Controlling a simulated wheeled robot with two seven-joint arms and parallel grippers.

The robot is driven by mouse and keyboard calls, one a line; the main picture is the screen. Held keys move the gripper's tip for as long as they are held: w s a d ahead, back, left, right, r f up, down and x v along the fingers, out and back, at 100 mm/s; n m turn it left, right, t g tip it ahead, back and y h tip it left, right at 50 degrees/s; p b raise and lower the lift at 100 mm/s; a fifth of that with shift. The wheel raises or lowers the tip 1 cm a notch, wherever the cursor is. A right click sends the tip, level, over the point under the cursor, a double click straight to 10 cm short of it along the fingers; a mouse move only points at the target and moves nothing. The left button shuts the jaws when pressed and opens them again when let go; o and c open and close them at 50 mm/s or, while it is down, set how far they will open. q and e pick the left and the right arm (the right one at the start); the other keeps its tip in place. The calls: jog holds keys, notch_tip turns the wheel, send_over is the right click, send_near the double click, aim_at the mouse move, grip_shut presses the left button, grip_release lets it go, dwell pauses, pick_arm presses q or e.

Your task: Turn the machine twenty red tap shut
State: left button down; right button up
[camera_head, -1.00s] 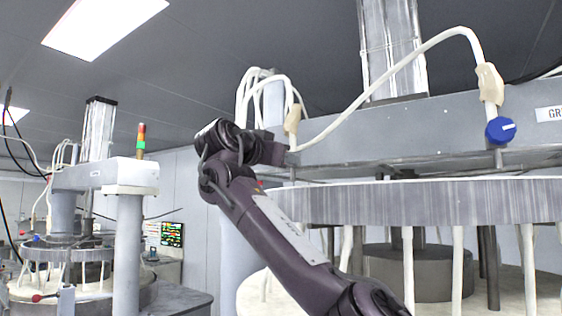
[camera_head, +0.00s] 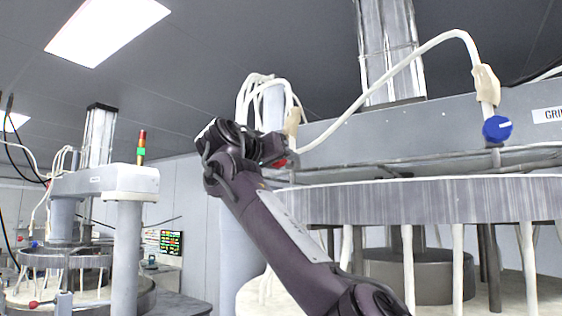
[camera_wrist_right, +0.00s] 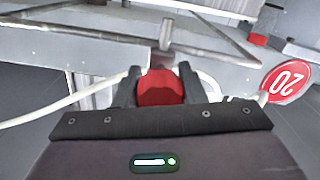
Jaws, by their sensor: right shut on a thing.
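The red tap (camera_wrist_right: 160,88) sits between the two fingers of my right gripper (camera_wrist_right: 158,82) in the right wrist view, and the fingers are shut on it. Its grey pipe stub shows just beyond it. A round red sign with an upside-down "20" (camera_wrist_right: 286,82) is at the right of that view. In the head view my right gripper (camera_head: 278,152) reaches to the beam of the near machine, and a small bit of the red tap (camera_head: 281,163) shows at its tip. My left gripper is not in view.
A blue tap (camera_head: 497,129) hangs from the same grey beam (camera_head: 400,135) further right. White hoses (camera_head: 390,80) arch over the beam. The large round platen (camera_head: 430,200) lies below it. Another machine (camera_head: 125,180) with a signal light stands at the left.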

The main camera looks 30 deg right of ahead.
jog(key=shift+r, duration=0.2)
jog(key=o, duration=1)
jog(key=shift+d+f, duration=0.1)
jog(key=shift+f, duration=0.05)
jog(key=shift+a+f, duration=0.1)
jog(key=shift+a, duration=0.2)
jog(key=b+v, duration=0.3)
jog(key=v, duration=0.4)
jog(key=shift+s+a, duration=0.15)
